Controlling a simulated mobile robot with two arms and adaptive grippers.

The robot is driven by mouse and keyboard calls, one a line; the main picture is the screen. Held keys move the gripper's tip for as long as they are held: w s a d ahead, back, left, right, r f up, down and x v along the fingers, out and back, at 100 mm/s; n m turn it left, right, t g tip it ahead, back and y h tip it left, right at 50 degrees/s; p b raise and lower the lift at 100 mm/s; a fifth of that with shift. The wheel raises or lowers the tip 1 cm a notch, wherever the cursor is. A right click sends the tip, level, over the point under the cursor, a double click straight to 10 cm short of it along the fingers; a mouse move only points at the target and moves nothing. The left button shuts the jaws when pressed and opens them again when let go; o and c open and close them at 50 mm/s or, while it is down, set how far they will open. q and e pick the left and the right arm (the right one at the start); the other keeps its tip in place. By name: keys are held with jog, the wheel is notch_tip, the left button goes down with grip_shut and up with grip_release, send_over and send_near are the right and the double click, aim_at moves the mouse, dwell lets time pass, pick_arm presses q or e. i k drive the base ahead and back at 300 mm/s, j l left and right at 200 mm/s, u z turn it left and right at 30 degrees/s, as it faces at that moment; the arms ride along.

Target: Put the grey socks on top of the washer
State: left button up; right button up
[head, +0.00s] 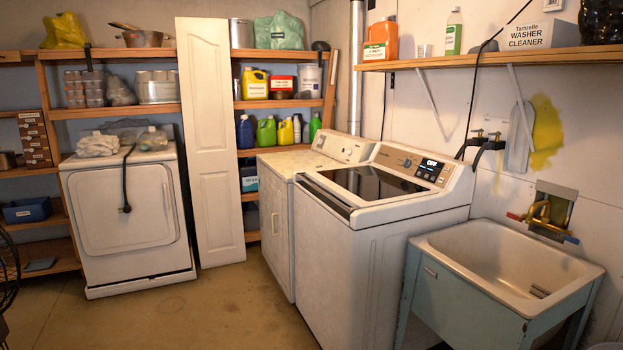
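The washer (408,222) is a white top-loading machine right of the middle in the head view. Its lid (374,182) is dark glass and looks closed, with nothing lying on it. A control panel with a lit display (431,168) stands at its back. I cannot make out any grey socks for sure. A pale crumpled bundle (97,145) lies on the white machine at the left, but I cannot tell whether it is cloth or plastic. Neither of my grippers is in view.
A utility sink (440,262) with a blue-green front stands right of the washer. A second white machine (277,205) adjoins the washer's left. A white door panel (212,150) leans on the shelves behind. The concrete floor (190,315) in front is clear.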

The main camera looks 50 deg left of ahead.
aim_at(367, 182)
jog(key=i+j+u, duration=0.25)
jog(key=j, duration=0.2)
jog(key=j+u, duration=0.2)
jog(key=j, duration=0.25)
jog(key=i+j+u, duration=0.25)
jog(key=j, duration=0.15)
jog(key=i+j+u, duration=0.25)
jog(key=i+j, duration=0.4)
jog(key=j, duration=0.15)
jog(key=i+j+u, duration=0.1)
jog(key=i+j, duration=0.3)
jog(key=j, duration=0.15)
jog(key=i+j, duration=0.4)
jog(key=j, duration=0.15)
